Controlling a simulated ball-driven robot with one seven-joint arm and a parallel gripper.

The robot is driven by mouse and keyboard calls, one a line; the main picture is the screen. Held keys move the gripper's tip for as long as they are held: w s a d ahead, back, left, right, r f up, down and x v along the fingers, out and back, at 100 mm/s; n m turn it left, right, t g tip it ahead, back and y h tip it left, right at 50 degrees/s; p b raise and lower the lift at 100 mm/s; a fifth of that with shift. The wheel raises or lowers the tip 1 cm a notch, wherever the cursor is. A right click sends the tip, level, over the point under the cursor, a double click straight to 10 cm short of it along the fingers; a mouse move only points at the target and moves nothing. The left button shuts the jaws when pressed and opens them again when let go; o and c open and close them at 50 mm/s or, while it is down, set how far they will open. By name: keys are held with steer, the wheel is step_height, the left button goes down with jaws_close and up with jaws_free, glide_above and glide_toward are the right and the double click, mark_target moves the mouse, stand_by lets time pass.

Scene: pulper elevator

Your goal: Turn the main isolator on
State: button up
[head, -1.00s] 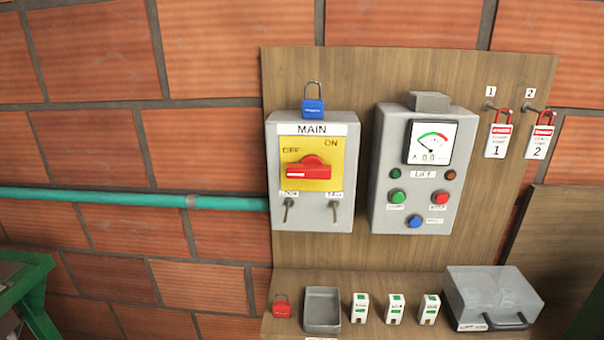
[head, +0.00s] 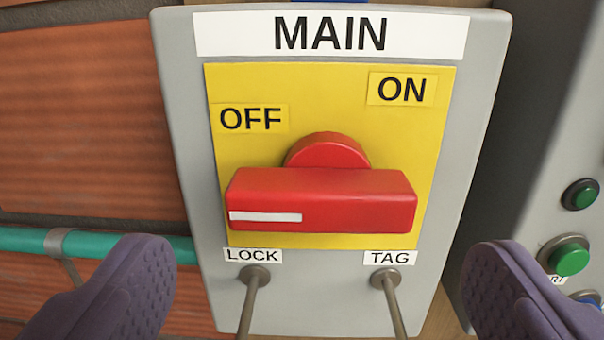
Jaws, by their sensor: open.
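The main isolator is a grey box (head: 185,150) labelled MAIN, with a yellow plate (head: 340,90) on its face. Its red handle (head: 350,190) lies horizontal, with the white mark at its left end, on the side of the OFF label. The ON label (head: 402,89) is at the plate's upper right. My gripper (head: 315,290) is open, with one purple finger at the lower left and one at the lower right. The fingers are spread wider than the handle and appear below it in the picture. Nothing is between them but the view of the box.
Two metal pegs labelled LOCK (head: 254,280) and TAG (head: 386,282) stick out below the handle, between the fingers. The lift box (head: 545,150) with green buttons stands close on the right. A teal pipe (head: 25,239) runs along the brick wall at left.

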mark_target(319, 205)
steer(key=w, duration=0.7)
steer(key=shift+c, duration=0.5)
steer(key=c, duration=0.6)
